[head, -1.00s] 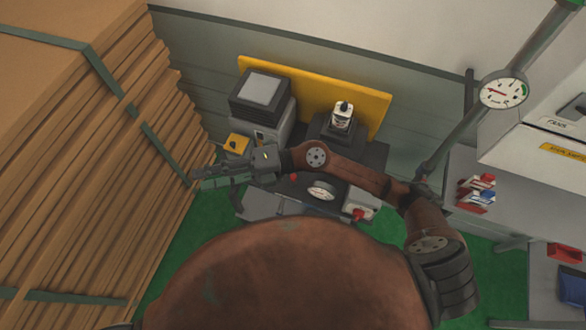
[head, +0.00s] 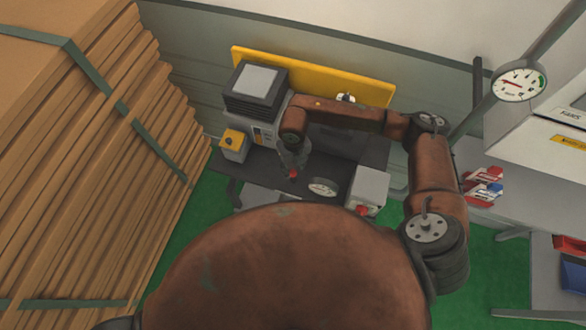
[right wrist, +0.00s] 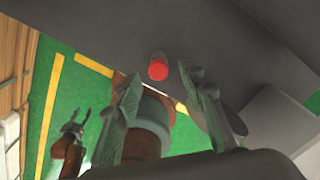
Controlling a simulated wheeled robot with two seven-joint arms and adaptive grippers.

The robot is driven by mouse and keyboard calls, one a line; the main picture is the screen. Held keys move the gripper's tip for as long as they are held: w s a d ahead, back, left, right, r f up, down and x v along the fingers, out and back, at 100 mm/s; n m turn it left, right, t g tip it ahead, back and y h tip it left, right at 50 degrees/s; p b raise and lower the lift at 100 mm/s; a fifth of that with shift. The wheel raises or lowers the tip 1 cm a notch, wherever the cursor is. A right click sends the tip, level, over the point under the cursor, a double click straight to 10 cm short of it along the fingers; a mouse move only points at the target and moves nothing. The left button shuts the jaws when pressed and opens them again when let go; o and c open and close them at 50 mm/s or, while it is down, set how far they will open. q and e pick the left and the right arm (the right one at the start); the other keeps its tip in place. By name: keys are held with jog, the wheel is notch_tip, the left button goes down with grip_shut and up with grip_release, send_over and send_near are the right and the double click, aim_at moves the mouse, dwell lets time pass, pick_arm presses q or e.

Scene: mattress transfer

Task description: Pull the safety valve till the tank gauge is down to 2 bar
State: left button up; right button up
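A small red knob (head: 293,175) stands on the dark bench; I cannot tell for sure that it is the safety valve. In the right wrist view the knob (right wrist: 158,66) lies just beyond the fingertips. My right gripper (head: 298,163) points down close to it; its fingers (right wrist: 163,84) are apart with nothing between them. A round white gauge (head: 322,187) lies right of the knob; its reading is too small to tell. My left gripper (right wrist: 76,120) shows small in the right wrist view, its prongs apart and empty.
A grey box with a red button (head: 362,209) sits right of the gauge. A dark-topped machine (head: 257,88) and yellow box (head: 233,140) stand left. Another gauge (head: 518,84) is on a pipe. Stacked cardboard (head: 90,150) fills the left side; green floor lies around.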

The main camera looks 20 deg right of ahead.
aim_at(293, 174)
jog(key=shift+f, duration=1.3)
jog(key=shift+a, duration=0.1)
jog(key=shift+c, duration=0.4)
grip_shut()
